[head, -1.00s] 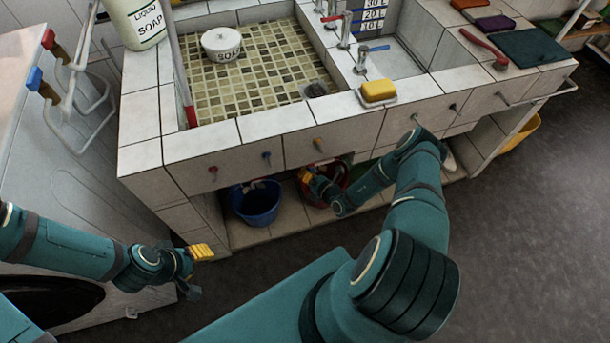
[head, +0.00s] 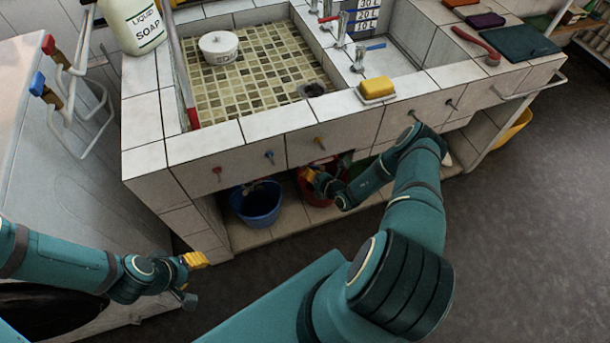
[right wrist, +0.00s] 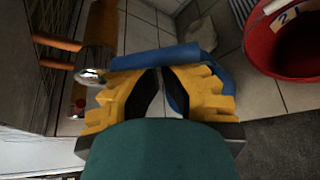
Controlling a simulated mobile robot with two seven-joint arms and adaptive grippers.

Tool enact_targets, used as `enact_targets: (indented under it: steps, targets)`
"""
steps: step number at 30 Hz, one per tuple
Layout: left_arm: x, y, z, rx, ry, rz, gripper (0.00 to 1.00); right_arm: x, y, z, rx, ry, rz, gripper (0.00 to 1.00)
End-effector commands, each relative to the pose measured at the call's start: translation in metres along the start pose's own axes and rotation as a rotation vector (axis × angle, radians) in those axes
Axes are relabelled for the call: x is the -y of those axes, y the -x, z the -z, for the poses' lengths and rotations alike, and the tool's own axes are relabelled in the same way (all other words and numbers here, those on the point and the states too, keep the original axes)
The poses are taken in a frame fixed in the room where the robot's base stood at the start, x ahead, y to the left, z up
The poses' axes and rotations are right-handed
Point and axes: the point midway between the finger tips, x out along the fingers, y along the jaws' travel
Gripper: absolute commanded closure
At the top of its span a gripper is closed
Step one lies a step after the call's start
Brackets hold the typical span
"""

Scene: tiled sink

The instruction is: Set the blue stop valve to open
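The right wrist view shows a blue lever (right wrist: 155,58) lying crosswise just past my right fingertips. It appears to belong to the stop valve with the chrome body (right wrist: 95,65) on a copper pipe. Whether the lever touches the fingers is unclear. In that view the fingertips of my right gripper (right wrist: 160,72) come together with nothing visible held between them. In the head view my right gripper (head: 308,178) is under the sink front, and the valve is hidden. My left gripper (head: 192,279) hangs open and empty left of the sink.
A blue bucket (head: 257,207) and a red bucket (head: 312,190) stand under the sink; the red one shows in the wrist view (right wrist: 290,45).

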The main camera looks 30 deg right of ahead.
Motion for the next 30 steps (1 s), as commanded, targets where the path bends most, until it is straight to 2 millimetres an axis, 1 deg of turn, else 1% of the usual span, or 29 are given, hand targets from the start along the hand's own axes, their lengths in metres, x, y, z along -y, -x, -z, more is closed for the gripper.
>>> enact_targets:
  steps: [1, 7, 18, 30]
  targets:
    - [0.000, 0.000, 0.000, 0.000, 0.000, 0.000, 0.53, 0.003, 0.001, -0.005, 0.004, 0.002, 0.001, 1.00]
    - [0.000, 0.001, 0.000, 0.000, 0.000, 0.000, 0.53, 0.010, 0.006, -0.017, 0.004, -0.001, 0.002, 1.00]
    - [-0.002, 0.005, -0.001, 0.002, 0.000, 0.000, 0.53, 0.009, 0.013, -0.034, 0.006, 0.000, 0.000, 1.00]
    - [-0.004, 0.010, -0.001, 0.005, 0.001, 0.000, 0.53, 0.007, 0.017, -0.049, 0.018, 0.002, -0.001, 1.00]
